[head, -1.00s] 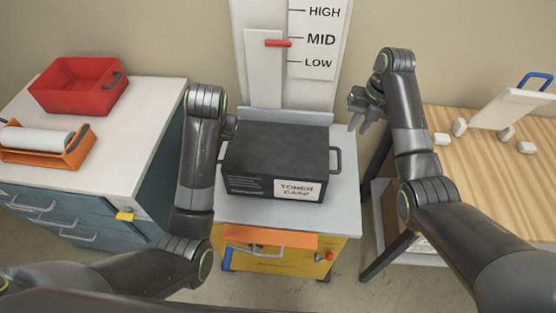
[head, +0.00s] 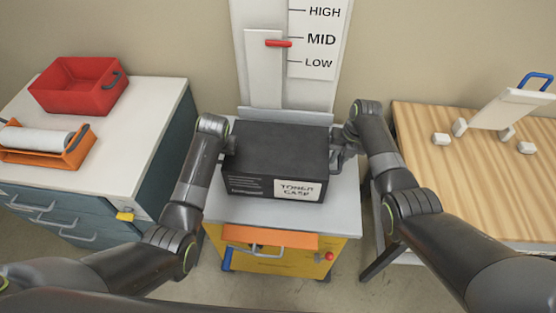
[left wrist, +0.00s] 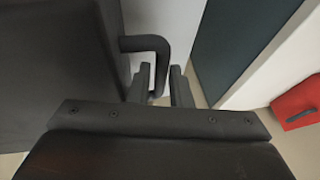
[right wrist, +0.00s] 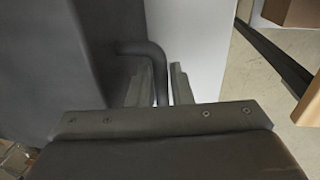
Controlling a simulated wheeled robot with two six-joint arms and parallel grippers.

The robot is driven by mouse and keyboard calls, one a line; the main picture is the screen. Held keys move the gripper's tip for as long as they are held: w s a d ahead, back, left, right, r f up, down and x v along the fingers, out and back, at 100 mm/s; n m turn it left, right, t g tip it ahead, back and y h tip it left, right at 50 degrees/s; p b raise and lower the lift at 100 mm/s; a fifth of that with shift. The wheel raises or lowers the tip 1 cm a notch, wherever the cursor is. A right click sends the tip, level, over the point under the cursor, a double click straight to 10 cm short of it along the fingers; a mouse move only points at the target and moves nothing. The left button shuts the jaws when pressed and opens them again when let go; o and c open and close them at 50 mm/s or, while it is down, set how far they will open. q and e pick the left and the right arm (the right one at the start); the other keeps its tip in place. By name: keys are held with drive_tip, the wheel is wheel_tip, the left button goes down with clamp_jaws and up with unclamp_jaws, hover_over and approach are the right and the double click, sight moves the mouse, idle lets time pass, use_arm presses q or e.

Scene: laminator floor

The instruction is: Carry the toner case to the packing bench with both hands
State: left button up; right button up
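The toner case (head: 270,155) is a dark grey box with a white label. It rests level on the grey top of the yellow cart (head: 230,210). My left gripper (head: 227,145) is at its left side handle; in the left wrist view its fingers (left wrist: 160,85) are close in on both sides of the dark handle (left wrist: 148,44). My right gripper (head: 340,152) is at the right side handle; in the right wrist view its fingers (right wrist: 162,82) are close in around that handle (right wrist: 140,48). My arms partly hide both handles in the head view.
The wooden packing bench (head: 460,190) is at the right, with a tilted white panel (head: 505,105) and small white blocks. A height board (head: 318,40) stands behind the cart, its red pointer at MID. A cabinet (head: 140,110) at the left holds a red bin (head: 75,85) and an orange roll holder (head: 50,153).

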use_arm(q)
drive_tip(key=shift+f, duration=0.1)
use_arm(e)
drive_tip(key=shift+f, duration=0.15)
use_arm(q)
clamp_jaws()
use_arm(e)
clamp_jaws()
use_arm(q)
drive_tip(key=shift+w, duration=0.1)
idle(1.0)
